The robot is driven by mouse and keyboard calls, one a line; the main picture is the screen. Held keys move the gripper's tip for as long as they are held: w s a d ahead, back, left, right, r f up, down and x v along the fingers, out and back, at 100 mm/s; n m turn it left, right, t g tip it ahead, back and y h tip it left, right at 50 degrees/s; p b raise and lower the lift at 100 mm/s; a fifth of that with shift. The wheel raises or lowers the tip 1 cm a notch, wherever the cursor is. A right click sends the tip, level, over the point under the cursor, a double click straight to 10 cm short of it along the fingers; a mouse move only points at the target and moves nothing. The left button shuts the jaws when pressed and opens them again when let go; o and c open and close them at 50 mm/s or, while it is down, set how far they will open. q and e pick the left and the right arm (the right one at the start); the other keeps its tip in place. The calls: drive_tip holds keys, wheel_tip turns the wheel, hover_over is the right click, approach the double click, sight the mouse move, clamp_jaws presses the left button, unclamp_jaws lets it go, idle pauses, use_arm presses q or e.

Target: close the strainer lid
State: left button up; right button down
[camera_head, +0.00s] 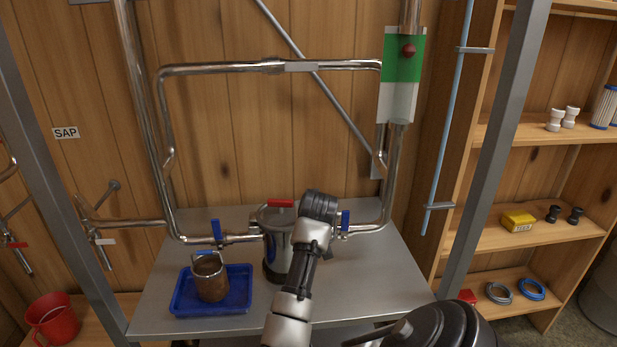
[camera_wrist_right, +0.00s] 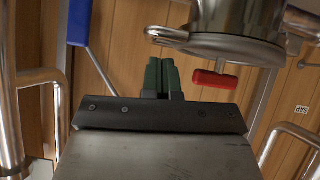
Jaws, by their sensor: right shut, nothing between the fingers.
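The strainer is a steel canister (camera_head: 275,245) on the grey bench, partly hidden behind my right arm. A red handle (camera_head: 281,203) stands on its lid. In the right wrist view, which is upside down, the canister (camera_wrist_right: 240,18) is at the top, with the lid's red T-handle (camera_wrist_right: 216,79) below its rim. The lid appears to lie across the canister, but I cannot tell whether it is fully seated. My right gripper (camera_wrist_right: 162,66) is shut and empty, its green fingers beside the red handle and apart from it in the picture. My left gripper is out of view.
A blue tray (camera_head: 243,302) holding a brown cylinder with a handle (camera_head: 209,282) stands left of the strainer. Blue-handled valves (camera_head: 216,229) (camera_head: 345,221) flank the canister. Steel pipes frame the space behind. The bench's right side (camera_head: 390,270) is clear.

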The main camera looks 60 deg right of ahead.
drive_tip(key=shift+s+d+f, duration=0.1)
drive_tip(key=shift+f, duration=0.5)
drive_tip(key=shift+s+d+f, duration=0.1)
drive_tip(key=shift+f, duration=0.45)
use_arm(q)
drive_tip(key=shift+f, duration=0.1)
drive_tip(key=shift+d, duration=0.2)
use_arm(e)
drive_tip(key=shift+f, duration=0.1)
